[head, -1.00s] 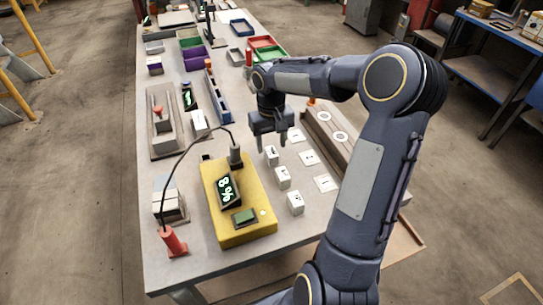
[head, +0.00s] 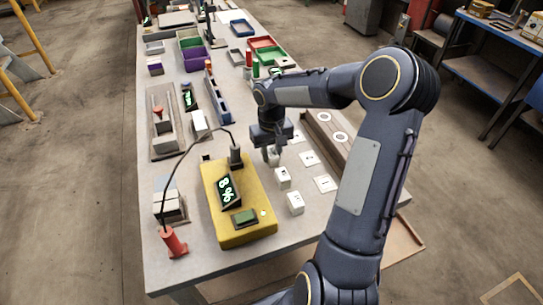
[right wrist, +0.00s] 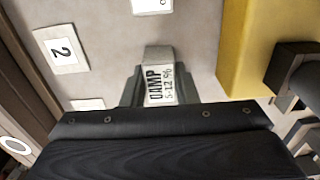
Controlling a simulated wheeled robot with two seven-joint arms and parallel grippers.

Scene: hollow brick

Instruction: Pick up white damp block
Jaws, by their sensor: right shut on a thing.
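My right gripper (head: 273,155) is down at the far one of several small white blocks on the table. In the right wrist view the gripper (right wrist: 158,92) has its fingers on both sides of a white block (right wrist: 159,83) printed "DAMP" and "5-12 %". It is shut on this block, which also shows partly between the fingers in the head view (head: 273,157). Two other white blocks, a middle one (head: 283,178) and a near one (head: 295,203), stand in the same row towards the front. My left gripper is not in view.
A yellow meter (head: 245,228) reading "8 %" stands left of the blocks, with a black probe (head: 235,155) and cable. White numbered cards (head: 324,183) lie to the right. A wooden board with round white marks (head: 340,136) lies beyond them.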

